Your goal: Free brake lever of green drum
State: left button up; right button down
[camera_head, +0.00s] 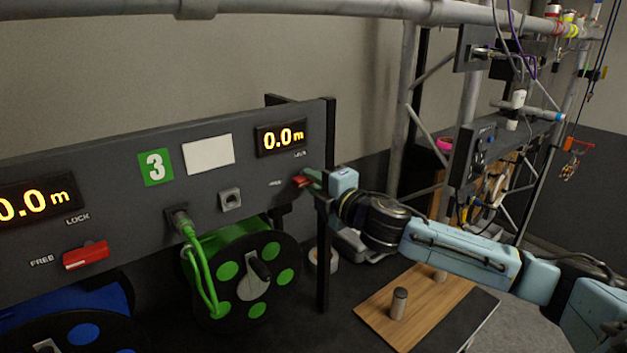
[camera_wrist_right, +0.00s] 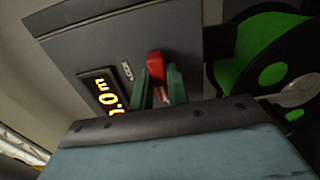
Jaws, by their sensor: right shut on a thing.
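The green drum (camera_head: 228,275) hangs under the grey panel (camera_head: 120,180), near the green number 3 plate (camera_head: 155,167). Its red brake lever (camera_head: 299,181) is at the panel's right end, below the 0.0 m display (camera_head: 281,138). It lies roughly level beside the word FREE, with LOCK above. My right gripper (camera_head: 311,180) reaches in from the right and is shut on this lever. In the right wrist view, the red lever (camera_wrist_right: 155,64) sits between the green fingers (camera_wrist_right: 160,90), which hide part of it. My left gripper is not in view.
Another red lever (camera_head: 86,255) sits at the left, above a blue drum (camera_head: 85,330). A green cable (camera_head: 198,265) runs from a panel socket. A black post (camera_head: 324,270) stands close to my right gripper. A wooden board (camera_head: 430,305) with pegs lies below my arm.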

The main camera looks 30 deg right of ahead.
dwell(0.3)
jog(key=c, duration=1.4)
grip_release()
jog(key=shift+o, duration=0.2)
jog(key=shift+s, duration=0.15)
jog(key=s+d+b, duration=0.1)
jog(key=s+b, duration=0.2)
jog(key=s, duration=1)
